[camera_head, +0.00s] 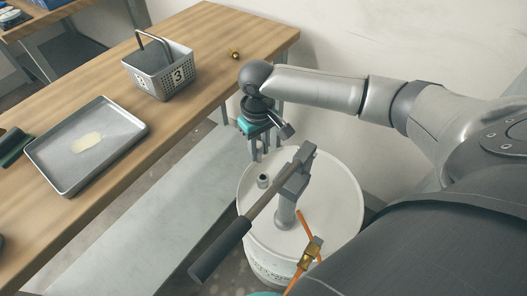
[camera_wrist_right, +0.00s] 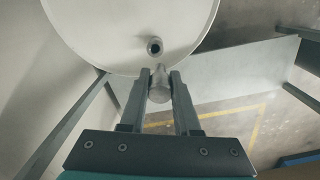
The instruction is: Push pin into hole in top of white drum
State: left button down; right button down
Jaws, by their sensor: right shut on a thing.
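The white drum (camera_head: 335,190) stands below my right arm, and its lid also fills the top of the right wrist view (camera_wrist_right: 100,30). A short grey collar with a dark hole (camera_head: 263,180) sits on the lid near its left edge; the hole (camera_wrist_right: 154,46) shows empty in the wrist view. My right gripper (camera_head: 260,154) points down near the drum's far left rim. It is shut on a grey metal pin (camera_wrist_right: 159,88), whose narrow end points towards the hole but appears apart from it. In the head view the pin is not clear. My left gripper is not in view.
A lever with a dark handle (camera_head: 220,250) crosses above the drum on a grey post (camera_head: 286,212). An orange-and-brass piece (camera_head: 311,252) is at the drum's near side. The wooden table (camera_head: 200,42) holds a metal tray (camera_head: 60,180), a grey basket (camera_head: 160,75) and a small brass piece (camera_head: 235,54).

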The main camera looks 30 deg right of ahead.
jog(key=shift+d+f, duration=0.25)
jog(key=shift+f, duration=0.25)
jog(key=shift+d+f, duration=0.25)
jog(key=shift+f, duration=0.25)
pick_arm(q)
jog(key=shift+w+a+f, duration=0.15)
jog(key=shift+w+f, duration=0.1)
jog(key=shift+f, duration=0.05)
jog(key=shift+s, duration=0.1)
